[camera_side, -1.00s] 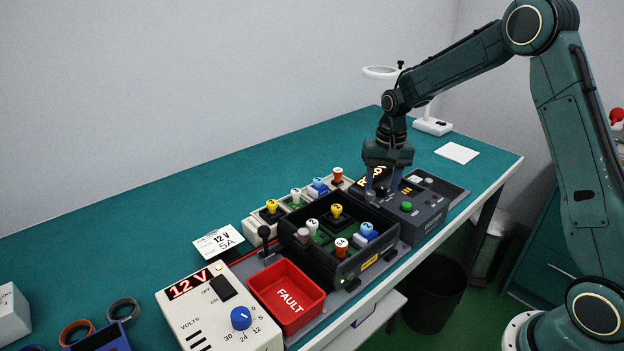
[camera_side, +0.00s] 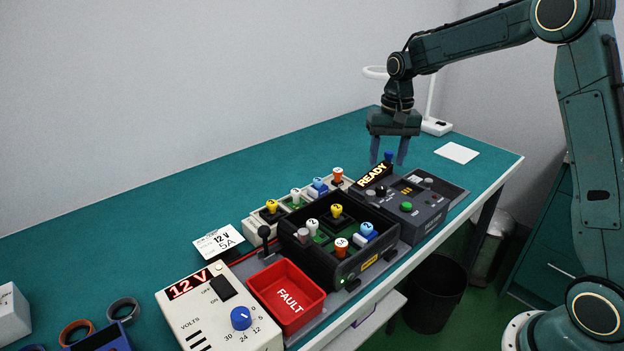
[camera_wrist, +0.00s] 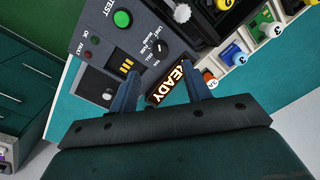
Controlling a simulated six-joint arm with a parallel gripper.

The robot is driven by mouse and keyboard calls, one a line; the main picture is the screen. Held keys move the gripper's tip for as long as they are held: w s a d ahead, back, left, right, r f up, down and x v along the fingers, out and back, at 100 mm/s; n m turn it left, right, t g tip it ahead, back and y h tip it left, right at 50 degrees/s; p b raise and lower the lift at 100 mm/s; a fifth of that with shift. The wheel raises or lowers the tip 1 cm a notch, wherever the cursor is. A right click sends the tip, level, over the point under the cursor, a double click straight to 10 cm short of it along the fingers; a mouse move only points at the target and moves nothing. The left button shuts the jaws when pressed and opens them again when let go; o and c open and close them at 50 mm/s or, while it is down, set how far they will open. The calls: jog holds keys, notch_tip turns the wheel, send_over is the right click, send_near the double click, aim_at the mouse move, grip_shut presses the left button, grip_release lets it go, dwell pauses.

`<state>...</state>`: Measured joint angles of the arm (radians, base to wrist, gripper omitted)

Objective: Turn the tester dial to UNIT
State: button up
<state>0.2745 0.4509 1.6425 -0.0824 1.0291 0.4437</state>
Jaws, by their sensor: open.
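The tester (camera_side: 425,212) is a dark grey box at the right end of the equipment row, with a lit READY display (camera_side: 374,175). Its dial is a small black knob (camera_side: 381,191) beside the display. In the wrist view the dial (camera_wrist: 182,41) shows beyond my fingertips, with UNIT and other small labels around it; I cannot tell surely which one it points to. My gripper (camera_side: 389,162) is open and empty, raised above the far part of the tester and apart from the dial. In the wrist view its fingers (camera_wrist: 161,80) straddle the READY display.
A green button (camera_side: 406,207) sits on the tester near the dial. An open black tray (camera_side: 293,240) with several coloured parts stands left of the tester. A red FAULT bin (camera_side: 267,284) and 12 V supply (camera_side: 195,325) are farther left.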

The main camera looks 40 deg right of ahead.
notch_tip(320, 180, up, 6)
dwell(0.4)
jog(key=shift+s+d, duration=0.1)
jog(key=s+a+r+n+t, duration=0.1)
jog(key=s+a+r+n, duration=0.1)
jog(key=s+a+r, duration=0.3)
jog(key=s+a+r+n+t, duration=0.1)
jog(key=s+a+r, duration=0.15)
jog(key=s, duration=0.55)
jog(key=s+a+f+n+t, duration=0.1)
jog(key=s+a+f+n, duration=0.1)
jog(key=s, duration=0.5)
jog(key=s+a+f+n+t, duration=0.1)
jog(key=s+a+n+t, duration=0.1)
jog(key=s, duration=0.6)
jog(key=shift+a+f, duration=0.15)
jog(key=shift+f, duration=0.2)
